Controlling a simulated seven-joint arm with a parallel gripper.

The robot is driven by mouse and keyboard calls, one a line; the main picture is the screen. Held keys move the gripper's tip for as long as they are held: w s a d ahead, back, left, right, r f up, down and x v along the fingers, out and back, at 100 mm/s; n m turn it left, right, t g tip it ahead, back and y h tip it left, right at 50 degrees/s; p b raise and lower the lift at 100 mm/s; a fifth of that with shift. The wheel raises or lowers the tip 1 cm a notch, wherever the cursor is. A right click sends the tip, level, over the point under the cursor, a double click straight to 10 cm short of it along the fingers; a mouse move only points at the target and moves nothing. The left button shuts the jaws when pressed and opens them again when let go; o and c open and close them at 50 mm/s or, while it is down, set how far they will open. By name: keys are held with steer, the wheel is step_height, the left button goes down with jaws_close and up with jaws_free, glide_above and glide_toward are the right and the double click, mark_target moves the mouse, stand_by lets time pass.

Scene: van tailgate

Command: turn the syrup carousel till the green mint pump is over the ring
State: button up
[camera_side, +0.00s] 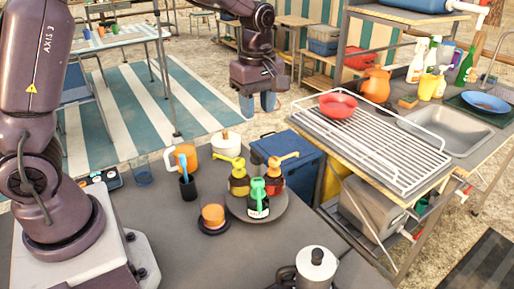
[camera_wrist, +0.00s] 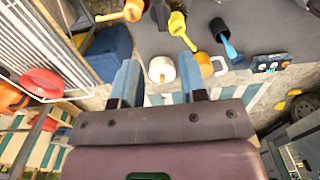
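The round grey syrup carousel (camera_side: 284,217) stands on the dark table. It carries a green mint pump (camera_side: 258,188) on a dark, white-labelled bottle at the front, a yellow pump (camera_side: 238,178) at back left and an orange-red pump (camera_side: 275,174) at back right. An orange cup (camera_side: 213,213) sits on a dark round base (camera_side: 213,229) left of the carousel; I cannot tell whether this base is the ring. My gripper (camera_side: 258,102) is open and empty, well above and behind the carousel. In the wrist view, the yellow pump (camera_wrist: 178,27) and orange-red pump (camera_wrist: 132,10) show at the top edge.
A white lidded pot (camera_side: 227,143), an orange mug (camera_side: 184,158) and a black cup with a blue utensil (camera_side: 188,185) stand behind the carousel. A metal pot (camera_side: 316,267) is at the front. A blue cooler (camera_side: 290,155) and sink rack (camera_side: 365,135) lie right.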

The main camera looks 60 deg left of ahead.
mark_target(257, 152)
step_height(257, 152, down, 11)
stand_by(0.3)
jaws_close()
